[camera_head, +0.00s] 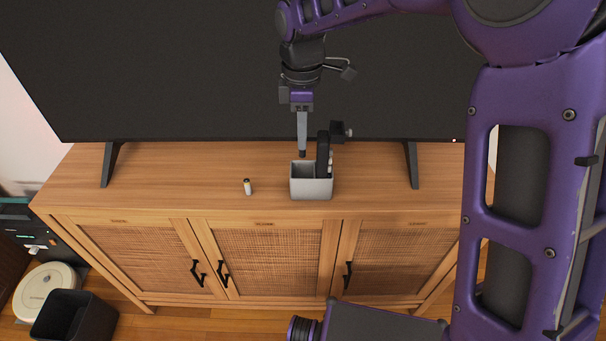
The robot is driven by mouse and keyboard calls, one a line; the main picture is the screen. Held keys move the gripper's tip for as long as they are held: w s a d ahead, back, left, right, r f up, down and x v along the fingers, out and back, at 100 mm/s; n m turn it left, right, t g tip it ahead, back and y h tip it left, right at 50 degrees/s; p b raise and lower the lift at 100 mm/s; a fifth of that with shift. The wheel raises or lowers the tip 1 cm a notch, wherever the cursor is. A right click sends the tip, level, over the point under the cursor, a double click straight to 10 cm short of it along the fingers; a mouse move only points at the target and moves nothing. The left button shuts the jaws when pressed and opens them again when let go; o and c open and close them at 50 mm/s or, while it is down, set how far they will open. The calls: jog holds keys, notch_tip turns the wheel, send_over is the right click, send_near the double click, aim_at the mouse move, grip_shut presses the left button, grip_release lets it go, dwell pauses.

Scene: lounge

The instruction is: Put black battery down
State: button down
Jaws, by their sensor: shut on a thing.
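My gripper (303,148) points straight down above the back left part of a small grey open box (311,190) on the wooden cabinet. Its fingers are shut on a small dark thing (303,154) at their tips, which fits the black battery. It is too small to see in detail. The dark thing is just above the box's back rim in the picture; I cannot tell how far apart they are.
A black object (323,155) stands upright in the box's right part, close to my gripper. A small pale battery (247,187) stands on the cabinet top (200,170), left of the box. A large TV (200,70) stands behind. The cabinet top is otherwise mostly clear.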

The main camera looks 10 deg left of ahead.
aim_at(303, 156)
notch_tip(303, 156, down, 7)
jog(key=shift+f+b, duration=0.2)
jog(key=shift+b, duration=0.3)
jog(key=shift+f, duration=0.15)
jog(key=shift+f, duration=0.35)
jog(key=shift+f, duration=0.1)
jog(key=c, duration=1.1)
grip_release()
jog(key=shift+c, duration=0.2)
